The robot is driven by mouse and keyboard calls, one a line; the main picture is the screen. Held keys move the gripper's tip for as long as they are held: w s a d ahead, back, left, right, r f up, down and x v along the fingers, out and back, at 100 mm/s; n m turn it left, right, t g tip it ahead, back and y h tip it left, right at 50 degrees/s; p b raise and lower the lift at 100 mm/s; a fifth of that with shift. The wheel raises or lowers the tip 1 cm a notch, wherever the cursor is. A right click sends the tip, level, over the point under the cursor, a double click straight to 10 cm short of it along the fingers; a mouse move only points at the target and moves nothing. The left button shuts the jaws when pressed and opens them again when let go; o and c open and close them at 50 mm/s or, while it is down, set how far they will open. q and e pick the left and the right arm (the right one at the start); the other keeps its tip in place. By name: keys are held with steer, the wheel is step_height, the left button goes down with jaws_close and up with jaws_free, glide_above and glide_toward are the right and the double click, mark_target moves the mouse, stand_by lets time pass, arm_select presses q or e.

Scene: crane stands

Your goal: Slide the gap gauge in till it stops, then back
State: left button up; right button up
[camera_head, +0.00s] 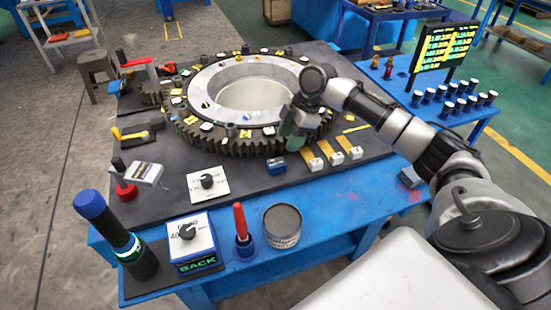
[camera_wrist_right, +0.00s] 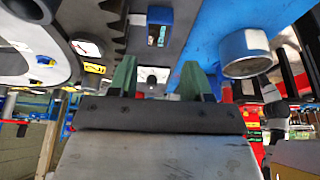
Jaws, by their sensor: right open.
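Three flat brass-yellow strips with white numbered end blocks (camera_head: 314,163) lie side by side on the dark mat, right of the small blue block; they look like gap gauges, but I cannot tell which is meant. The large toothed ring (camera_head: 205,134) lies flat on the mat behind them. My right gripper (camera_head: 293,137) is over the ring's front right edge, left of and behind the strips. In the right wrist view its two green fingers (camera_wrist_right: 160,82) stand apart with nothing between them. The strips are not clear in that view. My left gripper is not in view.
A blue block (camera_head: 276,165) sits near the ring's front edge. A grey tin (camera_head: 282,225), a red-handled tool (camera_head: 241,224), a dial box (camera_head: 192,243) and a blue-capped cylinder (camera_head: 114,232) stand along the front. Several dark cylinders (camera_head: 459,104) stand on the right table.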

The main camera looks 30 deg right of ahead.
mark_target(277, 162)
steer(key=x, duration=0.5)
steer(key=shift+w+a+f+p, duration=0.1)
steer(key=shift+f+p, duration=0.1)
steer(key=shift+p, duration=0.1)
steer(key=shift+x, duration=1.55)
steer(key=shift+c, duration=1.1)
jaws_close()
steer(key=s+p, duration=0.3)
steer(key=shift+a+r, duration=0.2)
steer(key=shift+a, duration=0.1)
steer(key=shift+s+f, duration=0.1)
steer(key=shift+s, duration=0.05)
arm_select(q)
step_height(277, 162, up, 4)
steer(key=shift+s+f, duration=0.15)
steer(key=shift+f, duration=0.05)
arm_select(e)
steer(key=shift+a+f, duration=0.1)
steer(key=shift+f, duration=0.05)
